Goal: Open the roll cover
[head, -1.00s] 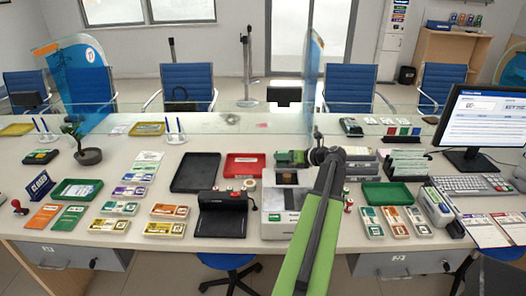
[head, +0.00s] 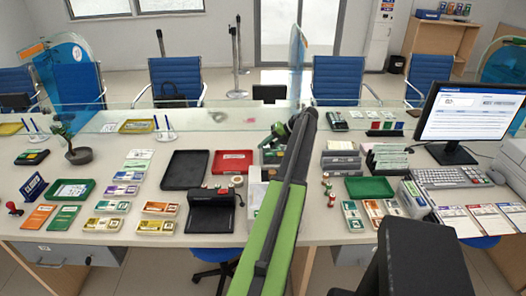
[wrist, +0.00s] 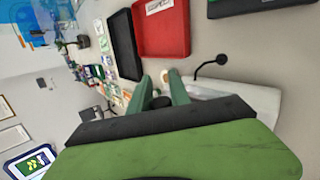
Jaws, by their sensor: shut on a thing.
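A pale grey machine (head: 256,193) stands on the counter in the head view, mostly behind my green arm; I take it to carry the roll cover. The wrist view shows a pale body (wrist: 240,100) beside the fingers, with a thin black curved stalk. My gripper (wrist: 160,88) reaches down there with its two green fingers slightly apart, around a small dark part. This is probably the roll cover's edge, but the cover's outline and angle cannot be made out. In the head view my gripper (head: 271,155) is partly hidden by the arm.
A red tray (head: 219,171) and a black tray (head: 185,171) lie left of the machine, behind a black device (head: 212,213). Grey stacked boxes (head: 341,158) and a green tray (head: 368,187) are to the right. A glass screen (head: 298,75) rises behind.

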